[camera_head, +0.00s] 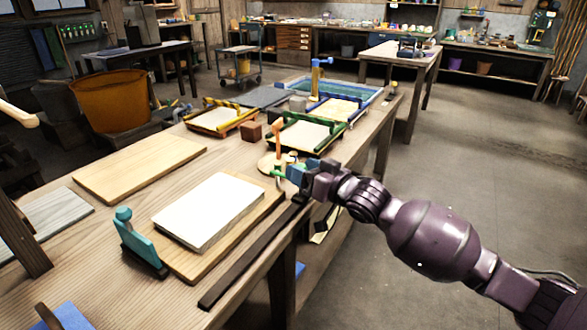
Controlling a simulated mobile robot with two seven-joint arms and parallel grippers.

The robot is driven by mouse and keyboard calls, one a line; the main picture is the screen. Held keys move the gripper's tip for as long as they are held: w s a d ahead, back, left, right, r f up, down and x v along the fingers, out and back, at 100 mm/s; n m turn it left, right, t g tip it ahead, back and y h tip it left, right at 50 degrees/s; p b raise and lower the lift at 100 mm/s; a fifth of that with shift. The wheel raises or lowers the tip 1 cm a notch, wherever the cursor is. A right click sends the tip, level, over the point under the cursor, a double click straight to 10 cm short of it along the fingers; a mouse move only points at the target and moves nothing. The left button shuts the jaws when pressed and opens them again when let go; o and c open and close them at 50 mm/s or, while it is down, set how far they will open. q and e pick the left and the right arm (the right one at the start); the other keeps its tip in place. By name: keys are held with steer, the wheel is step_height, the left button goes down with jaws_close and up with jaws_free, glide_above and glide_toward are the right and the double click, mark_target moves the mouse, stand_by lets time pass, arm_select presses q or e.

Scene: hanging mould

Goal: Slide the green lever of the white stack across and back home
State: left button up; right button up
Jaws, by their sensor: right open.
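The white stack (208,210) lies flat on a wooden board near the front of the workbench. A small green piece (277,172), which looks like the green lever, shows just beyond the board's far right corner, by an upright orange post (277,138). My right gripper (289,173) comes in from the right, open, with its tips right beside the green piece. I cannot tell whether they touch it. The blue parts at its tips and the wrist hide part of what lies behind. My left gripper is out of view.
A teal handle on a dark base (138,245) stands at the stack's left. A dark strip (250,255) runs along the bench's front edge. Framed trays (215,118) and a small brown block (251,131) are farther back. A bare board (140,165) lies at the left.

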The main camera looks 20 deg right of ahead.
steer(key=shift+b+x, duration=0.3)
steer(key=shift+x, duration=1.05)
steer(key=shift+a, duration=0.1)
jaws_close()
